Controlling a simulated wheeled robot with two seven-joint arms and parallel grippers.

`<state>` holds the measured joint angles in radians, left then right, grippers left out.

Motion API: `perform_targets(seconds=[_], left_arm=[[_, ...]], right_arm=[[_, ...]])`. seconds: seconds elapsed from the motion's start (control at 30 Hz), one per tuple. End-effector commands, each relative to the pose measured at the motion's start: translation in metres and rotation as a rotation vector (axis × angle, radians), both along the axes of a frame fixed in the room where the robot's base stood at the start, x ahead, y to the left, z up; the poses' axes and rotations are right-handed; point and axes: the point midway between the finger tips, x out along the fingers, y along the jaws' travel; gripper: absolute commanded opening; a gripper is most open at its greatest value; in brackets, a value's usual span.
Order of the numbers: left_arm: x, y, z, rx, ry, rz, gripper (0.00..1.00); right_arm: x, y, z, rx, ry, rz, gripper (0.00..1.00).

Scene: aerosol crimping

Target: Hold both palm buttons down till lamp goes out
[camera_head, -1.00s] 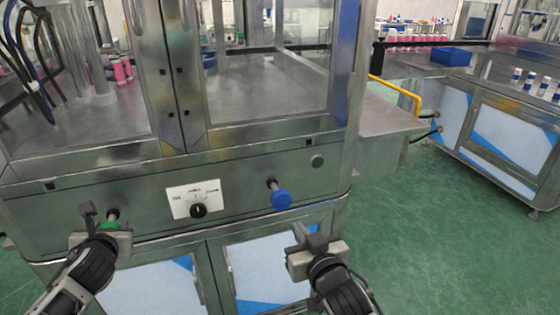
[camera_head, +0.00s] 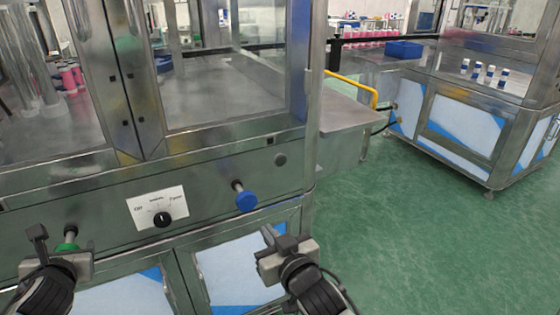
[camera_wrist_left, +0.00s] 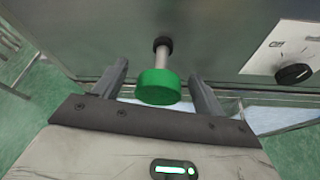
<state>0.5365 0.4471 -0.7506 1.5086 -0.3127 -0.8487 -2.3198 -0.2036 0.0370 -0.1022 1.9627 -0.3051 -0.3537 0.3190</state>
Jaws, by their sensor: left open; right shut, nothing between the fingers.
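The green palm button (camera_wrist_left: 160,86) stands out on a metal stem from the machine's front panel. In the left wrist view it lies between the spread fingers of my left gripper (camera_wrist_left: 158,85), which is open; I cannot tell whether it touches them. In the head view the green button (camera_head: 66,247) is partly hidden behind my left gripper (camera_head: 55,250). The blue palm button (camera_head: 246,201) sticks out of the panel further right. My right gripper (camera_head: 284,245) is shut and empty, below and right of the blue button, apart from it. I cannot make out a lit lamp.
A white plate with a black rotary knob (camera_head: 163,219) sits between the two buttons. Glazed doors (camera_head: 232,60) rise above the panel. A yellow rail (camera_head: 352,88) and a side table (camera_head: 345,112) stand to the right. Green floor (camera_head: 420,235) is clear at the right.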

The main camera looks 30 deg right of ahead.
Motion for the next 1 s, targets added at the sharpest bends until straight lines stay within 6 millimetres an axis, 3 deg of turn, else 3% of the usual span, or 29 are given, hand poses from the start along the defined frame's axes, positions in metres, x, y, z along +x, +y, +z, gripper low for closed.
perform_targets(seconds=[0.3,0.5,1.0], left_arm=[[-0.059,-0.007,0.024,0.001,-0.001,-0.004,0.71],[-0.083,-0.009,0.034,0.0,-0.002,-0.001,0.71],[-0.089,-0.009,0.036,0.0,-0.001,0.0,0.71]], right_arm=[[0.0,0.0,0.0,0.0,0.0,0.0,0.0],[0.0,0.0,0.0,0.0,0.0,0.0,0.0],[0.0,0.0,0.0,0.0,0.0,0.0,0.0]])
